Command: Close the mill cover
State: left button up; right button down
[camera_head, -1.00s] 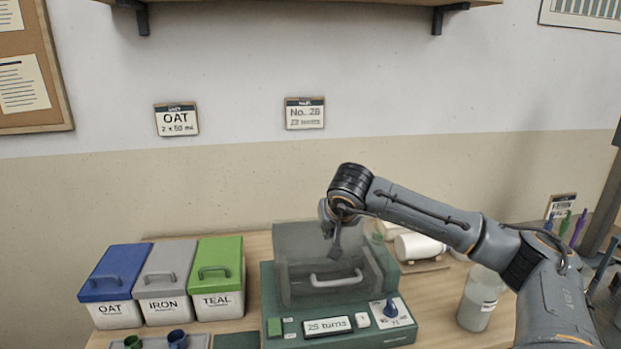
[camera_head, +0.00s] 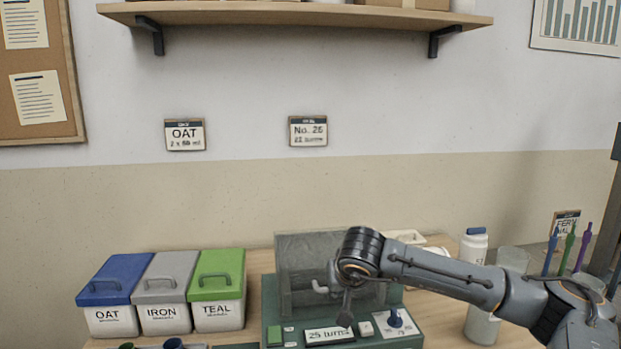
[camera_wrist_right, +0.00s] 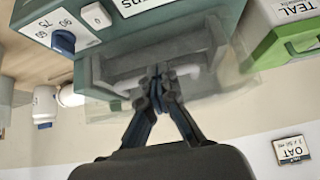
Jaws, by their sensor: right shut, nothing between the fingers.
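The mill has a green base (camera_head: 274,311) with a "25 turns" display (camera_head: 329,335). Its see-through grey cover (camera_head: 300,262) stands above the base; I cannot tell its exact angle. The cover's pale handle (camera_head: 320,287) is partly hidden by my right gripper (camera_head: 345,318), which points down in front of the cover, shut and empty. In the right wrist view the shut fingertips (camera_wrist_right: 158,72) overlap the handle (camera_wrist_right: 188,72); contact is unclear. My left gripper is not in view.
Lidded OAT (camera_head: 112,319), IRON (camera_head: 163,315) and TEAL (camera_head: 217,312) buckets stand left of the mill. A blue knob (camera_head: 395,319) sits on the base's right side. A white bottle (camera_head: 474,248) stands behind my right arm. A shelf (camera_head: 300,15) hangs above.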

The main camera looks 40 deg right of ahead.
jog(key=shift+s+a+f, duration=0.1)
jog(key=shift+s+f, duration=0.1)
jog(key=shift+f, duration=0.35)
notch_tip(320, 180, up, 5)
jog(key=p, duration=0.4)
jog(key=s+a+f+b, duration=0.1)
jog(key=s+a+b, duration=0.3)
jog(key=s, duration=0.3)
jog(key=shift+s+a+f, duration=0.15)
jog(key=shift+s+f, duration=0.1)
jog(key=shift+s, duration=0.1)
